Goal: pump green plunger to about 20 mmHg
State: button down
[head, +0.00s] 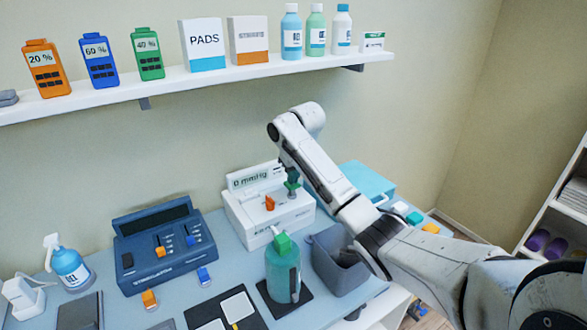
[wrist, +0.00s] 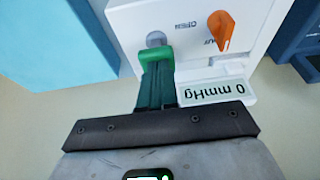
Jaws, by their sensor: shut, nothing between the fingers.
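The white pump unit (head: 268,222) stands on the table against the wall. Its display (head: 248,178) reads 0 mmHg, and it shows upside down in the wrist view (wrist: 212,91). The green plunger (head: 292,186) is on the unit's right part. In the wrist view, its bright green top (wrist: 156,54) is right at my fingertips, above a grey round fitting. My gripper (head: 291,173) is shut with nothing between its fingers and sits over the plunger; whether it touches the plunger is unclear. An orange knob (head: 270,203) is beside the plunger; it also shows in the wrist view (wrist: 220,30).
A blue console (head: 165,250) stands left of the unit. A teal bottle (head: 283,272) with a green cap stands in front, and a grey bin (head: 335,262) is front right. A light blue box (head: 368,181) is behind my arm. A loaded shelf (head: 180,85) runs above.

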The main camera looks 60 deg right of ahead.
aim_at(294, 187)
jog(key=shift+s+f+b, duration=0.1)
jog(key=shift+f+b, duration=0.35)
jog(key=shift+f, duration=1.5)
